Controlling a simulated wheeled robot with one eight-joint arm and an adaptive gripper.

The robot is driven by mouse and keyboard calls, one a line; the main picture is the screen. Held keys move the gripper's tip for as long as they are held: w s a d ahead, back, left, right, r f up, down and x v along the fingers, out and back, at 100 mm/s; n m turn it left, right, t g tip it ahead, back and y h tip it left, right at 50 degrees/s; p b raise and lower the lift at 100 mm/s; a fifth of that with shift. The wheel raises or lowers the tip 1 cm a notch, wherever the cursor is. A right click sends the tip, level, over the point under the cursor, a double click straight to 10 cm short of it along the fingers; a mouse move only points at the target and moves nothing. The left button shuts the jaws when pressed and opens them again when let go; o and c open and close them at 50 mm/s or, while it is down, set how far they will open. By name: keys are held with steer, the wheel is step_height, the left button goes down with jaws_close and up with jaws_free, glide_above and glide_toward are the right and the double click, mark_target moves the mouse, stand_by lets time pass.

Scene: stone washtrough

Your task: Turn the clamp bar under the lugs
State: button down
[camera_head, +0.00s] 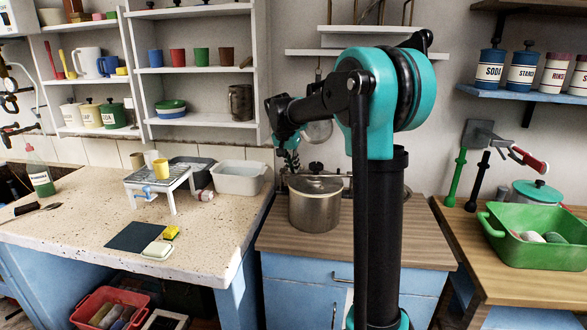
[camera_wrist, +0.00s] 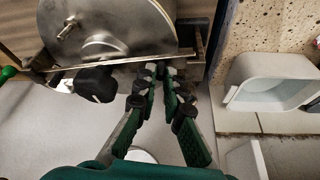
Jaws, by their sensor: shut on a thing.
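A steel pot (camera_head: 314,208) stands on the wooden worktop, with a flat metal lid (camera_wrist: 105,30) on top. The clamp bar (camera_wrist: 130,64) runs across the lid, with a black knob (camera_wrist: 96,83) at its middle. My gripper (camera_wrist: 163,70) is shut on the bar near its right end in the wrist view. In the head view my gripper (camera_head: 291,160) reaches down at the pot's left rear. An upright metal bracket, perhaps a lug (camera_wrist: 197,45), stands just beyond the fingertips. My fingers hide part of the bar's end, and the other lug is unclear.
A green tub (camera_head: 537,236) stands on the right-hand worktop. Shelves (camera_head: 200,69) line the wall behind. The worktop in front of the pot is clear.

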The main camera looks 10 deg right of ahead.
steer(key=shift+w+d+m, duration=0.1)
steer(key=shift+w+m, duration=0.35)
steer(key=shift+m, duration=0.15)
steer(key=c, duration=1.6)
jaws_free()
steer(key=shift+s, duration=0.15)
